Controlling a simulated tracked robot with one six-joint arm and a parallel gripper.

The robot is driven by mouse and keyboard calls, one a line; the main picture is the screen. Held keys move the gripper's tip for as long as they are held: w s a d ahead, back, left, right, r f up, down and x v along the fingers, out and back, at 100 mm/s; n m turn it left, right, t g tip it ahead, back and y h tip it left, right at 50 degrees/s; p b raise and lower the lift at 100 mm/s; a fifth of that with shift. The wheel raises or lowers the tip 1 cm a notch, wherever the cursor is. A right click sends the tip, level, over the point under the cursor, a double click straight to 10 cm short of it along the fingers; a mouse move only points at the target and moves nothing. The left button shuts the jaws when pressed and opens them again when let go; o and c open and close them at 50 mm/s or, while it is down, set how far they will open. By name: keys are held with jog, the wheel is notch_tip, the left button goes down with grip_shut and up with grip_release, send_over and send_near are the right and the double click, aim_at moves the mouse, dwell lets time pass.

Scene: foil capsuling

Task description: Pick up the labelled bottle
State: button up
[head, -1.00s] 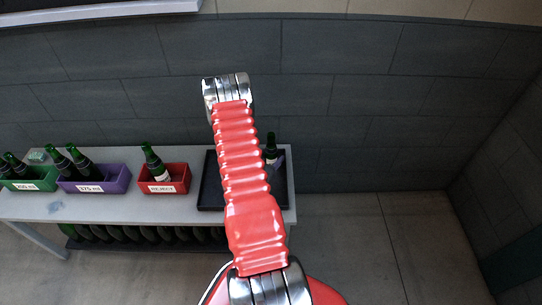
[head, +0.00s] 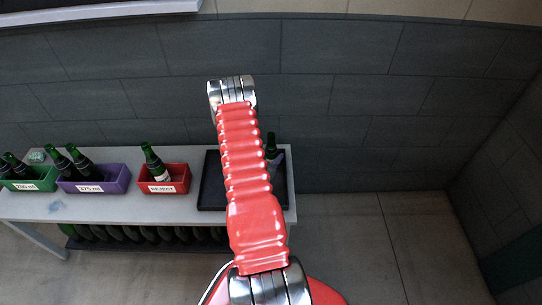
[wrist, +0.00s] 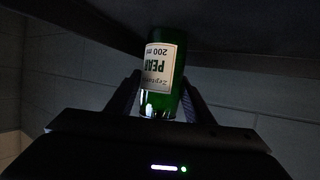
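The labelled bottle (head: 272,147) is dark green and stands upright in the black tray (head: 211,194) at the right end of the table, partly hidden behind my arm. The wrist view shows its green body (wrist: 158,104) with a cream label, upside down in the picture, reading "PEAR" and "200 ml". My gripper (wrist: 161,82) has one dark finger on each side of the bottle and looks open around it; contact is not clear. The head view hides the fingers behind my red arm.
Left of the tray on the table (head: 120,208) are a red REJECT bin (head: 177,173) holding a bottle, a purple 375 ml bin (head: 119,172) and a green 200 ml bin (head: 48,172), both with bottles. A dark wall stands behind. Several bottles lie on a lower shelf.

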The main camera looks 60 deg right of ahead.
aim_at(269, 140)
jog(key=c, duration=0.8)
jog(key=shift+r, duration=0.1)
jog(key=shift+r, duration=4.95)
